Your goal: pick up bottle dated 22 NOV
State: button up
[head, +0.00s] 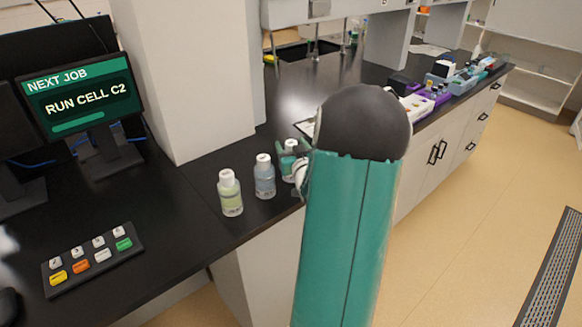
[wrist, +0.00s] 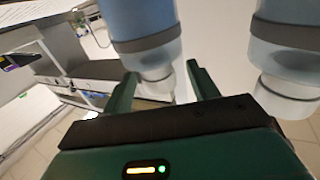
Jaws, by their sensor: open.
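Three small bottles with white caps stand in a row on the black bench (head: 190,205) in the head view. The nearest holds yellow-green liquid (head: 230,196), the middle one is blue-grey (head: 265,181), and the farthest is blue-green (head: 288,170), partly hidden by my gripper (head: 288,149). No date on the labels is legible. In the wrist view, my gripper (wrist: 163,82) is open, with a bluish bottle (wrist: 147,22) between or just beyond its fingers, cap downward in the picture. Contact cannot be told. A second bluish bottle (wrist: 288,45) is at the right.
A white pillar (head: 200,80) rises behind the bottles. A button panel (head: 93,260) and a monitor (head: 82,95) stand on the left. Coloured boxes and racks (head: 440,88) sit along the far bench. The bench's front edge is close to the bottles.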

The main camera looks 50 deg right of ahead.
jog(key=shift+x, duration=0.95)
jog(key=shift+d, duration=0.15)
jog(key=shift+w+d, duration=0.15)
jog(key=shift+w, duration=0.3)
jog(key=shift+s, duration=0.25)
jog(key=shift+c, duration=1.4)
jog(key=c, duration=0.4)
grip_shut()
jog(key=shift+r, duration=0.1)
